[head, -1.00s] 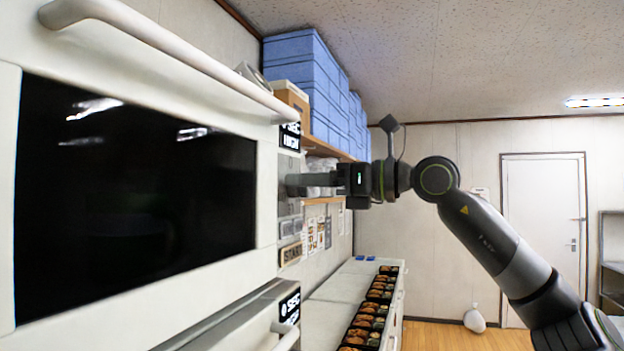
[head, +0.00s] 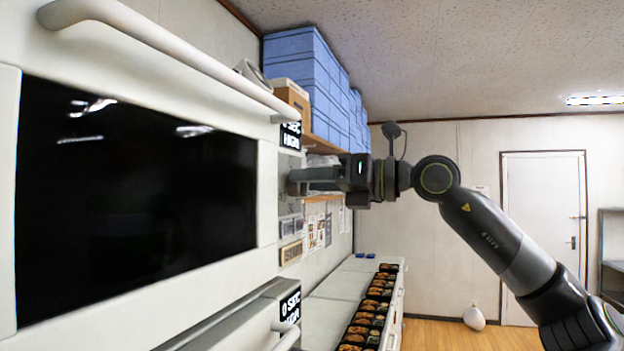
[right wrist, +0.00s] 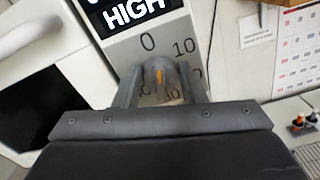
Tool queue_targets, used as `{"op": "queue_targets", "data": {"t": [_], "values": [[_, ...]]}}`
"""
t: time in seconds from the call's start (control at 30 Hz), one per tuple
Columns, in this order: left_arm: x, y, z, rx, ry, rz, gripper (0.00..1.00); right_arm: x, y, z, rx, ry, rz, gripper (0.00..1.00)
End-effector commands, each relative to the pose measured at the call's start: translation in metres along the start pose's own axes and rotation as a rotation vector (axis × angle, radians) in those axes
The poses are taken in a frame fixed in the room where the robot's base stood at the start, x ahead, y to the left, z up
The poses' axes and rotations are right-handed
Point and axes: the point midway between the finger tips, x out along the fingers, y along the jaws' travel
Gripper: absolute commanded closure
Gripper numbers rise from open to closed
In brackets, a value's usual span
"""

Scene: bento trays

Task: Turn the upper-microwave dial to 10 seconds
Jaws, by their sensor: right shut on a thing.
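The upper microwave (head: 265,215) fills the left of the head view, with a black glass door and a white bar handle. Its upper display (head: 290,135) shows small white text that seems to read 0 SEC and HIGH. My right gripper (head: 293,182) is at the control panel below that display, shut on the dial. In the right wrist view, the dial (right wrist: 160,80) sits between the two fingers of my right gripper (right wrist: 157,82). Its orange mark points up, near the printed 0; a printed 10 is to its right. Other numbers are partly hidden. My left gripper is out of view.
A START button (head: 291,253) is below the dial. A lower microwave's display (head: 290,305) shows at the bottom. Bento trays (head: 372,310) stand in a row on the counter beyond. Blue crates (head: 300,80) sit on a shelf above.

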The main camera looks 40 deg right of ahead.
Motion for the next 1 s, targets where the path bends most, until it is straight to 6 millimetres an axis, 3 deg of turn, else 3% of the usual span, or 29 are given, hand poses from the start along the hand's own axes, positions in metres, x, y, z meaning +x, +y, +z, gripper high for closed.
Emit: {"op": "queue_targets", "data": {"t": [0.6, 1.0], "values": [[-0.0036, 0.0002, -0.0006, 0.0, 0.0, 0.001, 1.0, -0.0003, -0.005, -0.0006, 0.557, -0.002, -0.003, 0.86], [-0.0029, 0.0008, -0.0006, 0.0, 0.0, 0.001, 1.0, -0.0002, -0.0059, -0.0013, 0.74, -0.003, 0.0, 0.86]]}}
